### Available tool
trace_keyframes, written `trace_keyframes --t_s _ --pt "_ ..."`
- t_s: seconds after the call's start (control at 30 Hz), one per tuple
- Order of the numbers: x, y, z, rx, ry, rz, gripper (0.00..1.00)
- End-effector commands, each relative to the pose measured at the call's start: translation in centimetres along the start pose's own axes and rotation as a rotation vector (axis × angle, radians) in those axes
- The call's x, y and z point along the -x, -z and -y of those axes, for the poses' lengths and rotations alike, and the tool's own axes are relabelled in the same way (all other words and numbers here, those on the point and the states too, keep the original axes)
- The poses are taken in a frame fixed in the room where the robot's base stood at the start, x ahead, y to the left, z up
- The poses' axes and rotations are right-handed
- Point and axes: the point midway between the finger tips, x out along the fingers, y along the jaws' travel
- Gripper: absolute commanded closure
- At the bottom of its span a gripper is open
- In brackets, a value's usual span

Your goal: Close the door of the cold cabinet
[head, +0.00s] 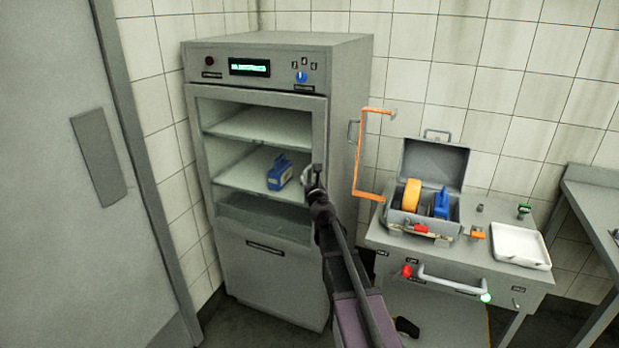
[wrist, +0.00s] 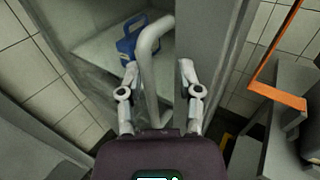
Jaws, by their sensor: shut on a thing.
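The cold cabinet (head: 350,110) is a tall grey unit with a lit display and a blue knob on top of its front. Its door (head: 268,270) has a large window, with shelves behind it, above a solid grey lower panel. The door looks flush or nearly flush with the front; I cannot tell whether a small gap is left. My gripper (head: 317,180) is at the door's right edge. In the wrist view, the pale curved door handle (wrist: 150,60) lies between the fingers of my gripper (wrist: 158,85), which is shut on it.
A blue item (head: 279,172) stands on a cabinet shelf. A grey door or panel (head: 60,250) is at the left.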

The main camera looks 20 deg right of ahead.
Motion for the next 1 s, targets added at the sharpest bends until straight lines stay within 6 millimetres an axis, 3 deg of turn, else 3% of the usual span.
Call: trace_keyframes --t_s 0.03,0.2,0.5,1.0 --pt "1.6 0.0 0.6 0.001 0.016 0.000 0.69" --pt "4.4 0.0 0.6 0.001 0.018 0.000 0.69" --pt "8.2 0.0 0.4 0.001 0.014 0.000 0.69" --pt "9.1 0.0 0.3 0.001 0.011 0.000 0.69"
